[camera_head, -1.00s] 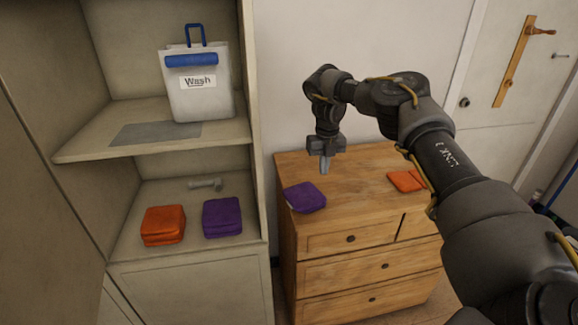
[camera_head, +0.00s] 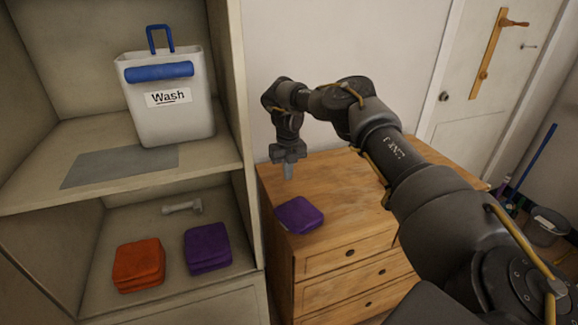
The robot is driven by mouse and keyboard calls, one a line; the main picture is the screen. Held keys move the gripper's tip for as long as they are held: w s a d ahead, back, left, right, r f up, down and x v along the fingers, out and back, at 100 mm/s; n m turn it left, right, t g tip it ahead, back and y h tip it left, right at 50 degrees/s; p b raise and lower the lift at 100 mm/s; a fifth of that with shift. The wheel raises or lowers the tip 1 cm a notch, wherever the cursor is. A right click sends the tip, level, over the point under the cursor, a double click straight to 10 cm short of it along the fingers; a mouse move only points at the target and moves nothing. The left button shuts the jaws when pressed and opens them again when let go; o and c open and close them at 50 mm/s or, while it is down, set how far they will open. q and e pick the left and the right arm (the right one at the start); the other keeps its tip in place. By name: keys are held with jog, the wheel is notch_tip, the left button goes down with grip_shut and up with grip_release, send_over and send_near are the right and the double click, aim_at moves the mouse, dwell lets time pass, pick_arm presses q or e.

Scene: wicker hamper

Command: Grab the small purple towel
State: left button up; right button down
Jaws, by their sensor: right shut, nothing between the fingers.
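A small, flat purple towel (camera_head: 299,215) lies folded on top of the wooden dresser (camera_head: 345,185), near its front left edge. A thicker folded purple towel (camera_head: 207,248) lies on the lower shelf at the left. My right gripper (camera_head: 288,172) points down with its fingers shut and empty. It appears just behind and slightly left of the dresser towel in the picture, apart from it. Its exact height over the dresser is hard to tell. My left gripper is not in view.
An orange towel (camera_head: 139,264) and a small grey-white object (camera_head: 182,207) share the lower shelf (camera_head: 110,230). A white "Wash" hamper (camera_head: 172,110) stands on the upper shelf. The cabinet's side panel (camera_head: 250,150) rises left of the dresser. A bucket (camera_head: 545,226) stands far right.

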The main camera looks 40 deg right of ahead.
jog(key=f, duration=0.3)
jog(key=f+p, duration=0.1)
jog(key=f, duration=0.1)
jog(key=shift+s+d+f, duration=0.15)
jog(key=shift+s+f, duration=0.05)
jog(key=shift+s, duration=0.15)
jog(key=shift+s+r+p, duration=0.25)
jog(key=shift+s+p, duration=0.15)
jog(key=shift+s+a+f+p, duration=0.1)
jog(key=shift+s+a+p, duration=0.25)
jog(key=shift+s, duration=0.25)
jog(key=shift+s+a+p, duration=0.2)
jog(key=shift+s+p, duration=0.15)
jog(key=shift+s, duration=0.25)
jog(key=shift+s+a+f, duration=0.1)
jog(key=shift+s+a, duration=0.05)
